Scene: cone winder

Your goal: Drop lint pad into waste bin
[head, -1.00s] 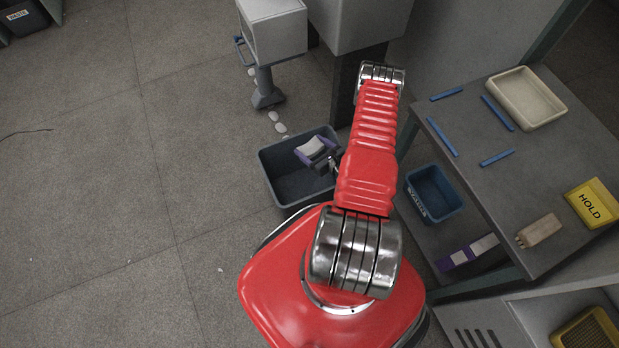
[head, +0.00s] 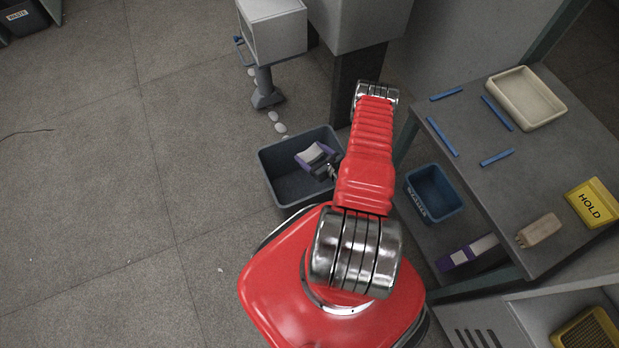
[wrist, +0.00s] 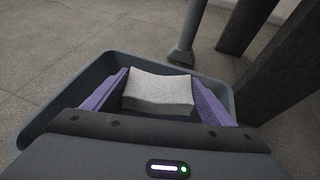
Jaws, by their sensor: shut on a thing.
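The lint pad (wrist: 158,92) is a pale grey-white, slightly curved block. My gripper (wrist: 160,98) is shut on it, with a purple finger pressed against each side. In the head view the pad (head: 314,151) and my gripper (head: 317,155) show over an open dark blue-grey bin (head: 275,180). In the wrist view that bin's rim (wrist: 60,103) surrounds the pad. The pad's exact height relative to the rim is hard to tell. The visible part of the bin's inside looks empty.
A smaller blue bin (head: 419,203) with an unclear label stands under the table (head: 470,115) at right. A dark labelled bin (head: 25,20) is at the far upper left. Pale lumps (head: 279,128) lie on the floor behind the near bin, beside a machine's post (head: 265,85).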

